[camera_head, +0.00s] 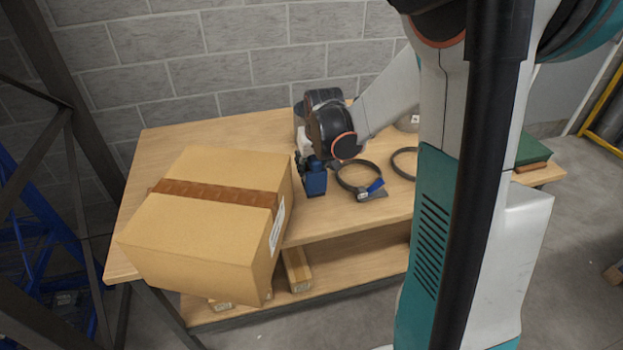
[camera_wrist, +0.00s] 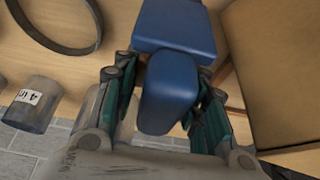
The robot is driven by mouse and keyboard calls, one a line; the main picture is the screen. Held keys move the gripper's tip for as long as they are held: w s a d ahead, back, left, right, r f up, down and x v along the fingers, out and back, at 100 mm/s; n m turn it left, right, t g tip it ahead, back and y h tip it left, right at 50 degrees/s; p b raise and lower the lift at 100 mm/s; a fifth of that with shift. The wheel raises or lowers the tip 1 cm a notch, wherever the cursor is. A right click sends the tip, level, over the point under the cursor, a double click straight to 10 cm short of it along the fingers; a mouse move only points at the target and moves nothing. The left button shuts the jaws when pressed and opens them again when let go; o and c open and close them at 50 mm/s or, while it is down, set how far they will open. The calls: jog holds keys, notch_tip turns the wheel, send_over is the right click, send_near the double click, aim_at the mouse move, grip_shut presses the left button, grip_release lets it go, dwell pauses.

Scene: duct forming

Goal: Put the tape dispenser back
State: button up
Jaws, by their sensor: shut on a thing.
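The tape dispenser (camera_head: 314,180) is a blue block-like thing at the back middle of the workbench, just right of the cardboard box in the head view. In the wrist view the dispenser (camera_wrist: 172,85) fills the upper middle, between the teal fingers. My gripper (camera_wrist: 166,92) is shut on it, one finger on each side. In the head view my gripper is mostly hidden behind my wrist. I cannot tell whether the dispenser touches the bench top.
A large cardboard box (camera_head: 205,215) with brown tape across its top stands at the left of the workbench (camera_head: 375,222). A dark ring clamp (camera_head: 350,182) with a blue handle lies right of the dispenser. A labelled cylinder (camera_wrist: 32,103) shows in the wrist view. A grey block wall is behind.

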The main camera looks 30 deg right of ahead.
aim_at(317, 161)
jog(key=shift+f+b, duration=0.75)
jog(key=shift+f, duration=1.35)
jog(key=shift+f, duration=0.2)
jog(key=o, duration=1.1)
jog(key=shift+c, duration=0.2)
jog(key=shift+s+r, duration=0.15)
jog(key=shift+r, duration=0.4)
jog(key=p+v, duration=0.4)
jog(key=v, duration=0.7)
jog(key=shift+s+r, duration=0.1)
jog(key=shift+s, duration=0.05)
